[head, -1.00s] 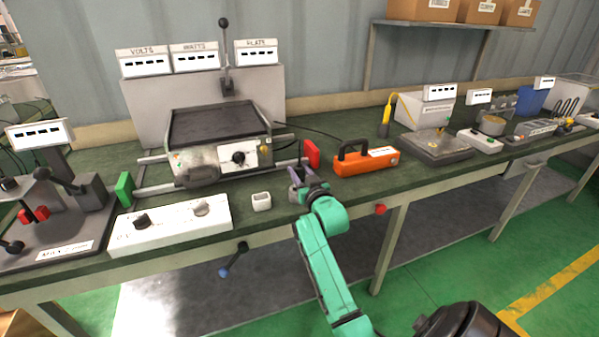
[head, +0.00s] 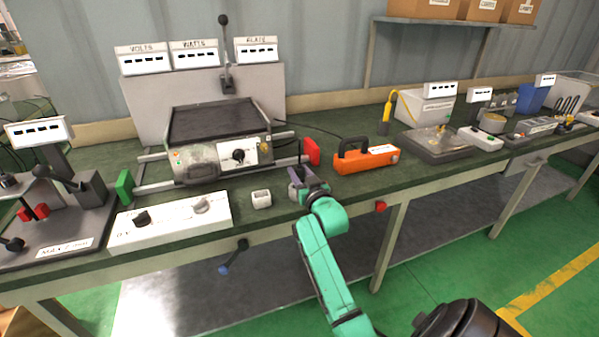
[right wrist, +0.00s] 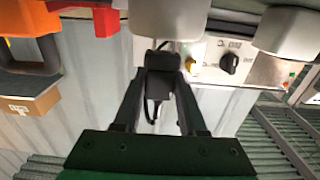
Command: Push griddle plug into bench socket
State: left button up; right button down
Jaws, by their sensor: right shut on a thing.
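My right gripper (head: 298,183) is at the bench's front edge, right of a small white socket box (head: 262,199) in the head view. In the right wrist view the gripper (right wrist: 159,72) is shut on a black plug (right wrist: 160,60) with a dark cable. A pale block (right wrist: 168,18), likely the socket box, lies just beyond the plug; I cannot tell whether they touch. The griddle (head: 220,150) stands behind, and its knob panel shows in the wrist view (right wrist: 222,58). My left gripper is not in view.
An orange handled tool (head: 366,160) and a red block (head: 312,151) are right of the gripper. A white two-knob box (head: 170,222) sits left of the socket box. A black lever with a blue tip (head: 233,258) hangs below the bench edge.

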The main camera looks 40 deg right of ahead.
jog(key=shift+f+b, duration=0.9)
jog(key=shift+f, duration=0.75)
jog(key=shift+c, duration=1.9)
grip_release()
jog(key=shift+r, duration=0.1)
jog(key=v, duration=1.4)
jog(key=shift+s, duration=0.3)
jog(key=shift+a, duration=0.15)
